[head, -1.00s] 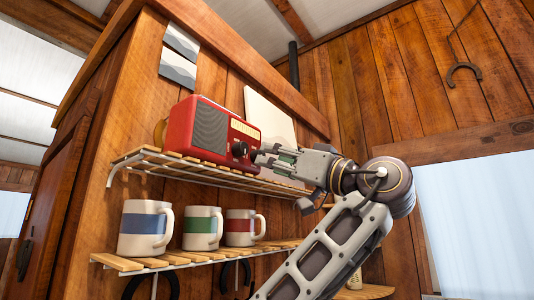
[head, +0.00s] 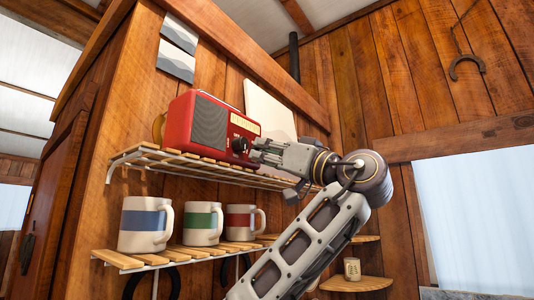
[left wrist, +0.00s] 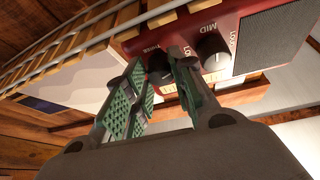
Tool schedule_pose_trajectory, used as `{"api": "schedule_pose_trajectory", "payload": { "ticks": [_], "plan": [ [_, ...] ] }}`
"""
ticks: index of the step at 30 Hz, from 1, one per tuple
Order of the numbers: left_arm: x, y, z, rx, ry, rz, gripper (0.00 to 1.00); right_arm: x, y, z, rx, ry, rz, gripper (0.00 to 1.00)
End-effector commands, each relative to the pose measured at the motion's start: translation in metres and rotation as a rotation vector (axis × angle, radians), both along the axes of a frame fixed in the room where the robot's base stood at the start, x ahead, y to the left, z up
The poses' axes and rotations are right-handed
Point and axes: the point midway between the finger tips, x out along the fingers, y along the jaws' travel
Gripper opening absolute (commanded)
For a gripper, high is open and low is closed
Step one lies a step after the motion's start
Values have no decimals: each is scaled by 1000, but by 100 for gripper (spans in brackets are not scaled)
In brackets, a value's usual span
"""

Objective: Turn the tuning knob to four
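A red radio (head: 182,120) with a grey speaker grille stands on the upper slatted shelf in the head view. One dark knob (head: 240,145) shows on its front. In the left wrist view the radio's red face (left wrist: 150,38) shows two knobs: a bright-edged one (left wrist: 213,50) near the word MID, and a darker one (left wrist: 160,68) beside a pale dial strip. My left gripper (head: 257,150) reaches the radio's front. Its green-padded fingers (left wrist: 163,80) lie either side of the darker knob; contact cannot be made out. The knob's setting is not readable. My right gripper is out of view.
The upper slatted shelf (head: 140,157) runs under the radio and my gripper. Mugs with blue (head: 145,222), green (head: 203,222) and red (head: 240,219) bands stand on the lower shelf (head: 125,259). A pale panel (head: 270,108) leans behind my gripper. A corner shelf (head: 355,284) holds a small cup.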

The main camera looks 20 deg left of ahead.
Motion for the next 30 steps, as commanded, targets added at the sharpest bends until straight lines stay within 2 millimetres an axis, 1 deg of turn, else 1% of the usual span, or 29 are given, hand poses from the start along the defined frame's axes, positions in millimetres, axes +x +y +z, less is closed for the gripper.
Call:
{"api": "schedule_pose_trajectory", "payload": {
  "ticks": [1,3,8,14,30],
  "plan": [
    [0,0,0,0,0,0,9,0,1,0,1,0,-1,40],
    [0,0,0,0,0,0,1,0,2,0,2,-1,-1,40],
    [0,0,0,2,5,-1,1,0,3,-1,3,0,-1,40],
    [-1,0,-1,17,51,-1,1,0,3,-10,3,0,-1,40],
    [-3,0,0,96,262,-3,1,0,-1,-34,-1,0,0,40]
  ]
}}
